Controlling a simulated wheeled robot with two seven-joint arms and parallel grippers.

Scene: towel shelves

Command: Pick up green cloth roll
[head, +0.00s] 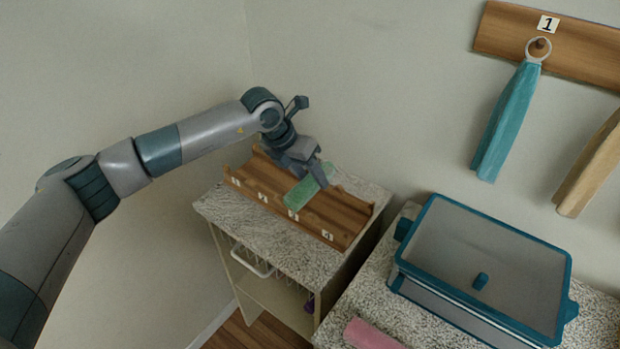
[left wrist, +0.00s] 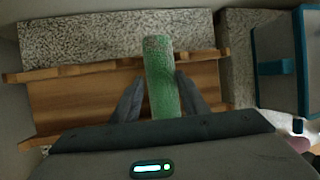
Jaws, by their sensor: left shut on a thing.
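The green cloth roll (head: 303,193) is at the wooden rack (head: 345,224) with numbered places on the small speckled cabinet. My left gripper (head: 310,176) reaches down from the left and is shut on the roll. In the left wrist view the green roll (left wrist: 161,80) stands between the two dark fingers (left wrist: 158,98), which press on its sides. The roll lies across the rack (left wrist: 60,100); whether it touches the rack boards or is slightly raised I cannot tell. My right gripper is not in view.
A teal-edged box with a lid (head: 480,262) stands on the speckled counter to the right. A pink roll (head: 370,335) lies at its front. A teal towel (head: 507,120) and a tan towel (head: 590,167) hang on the wall.

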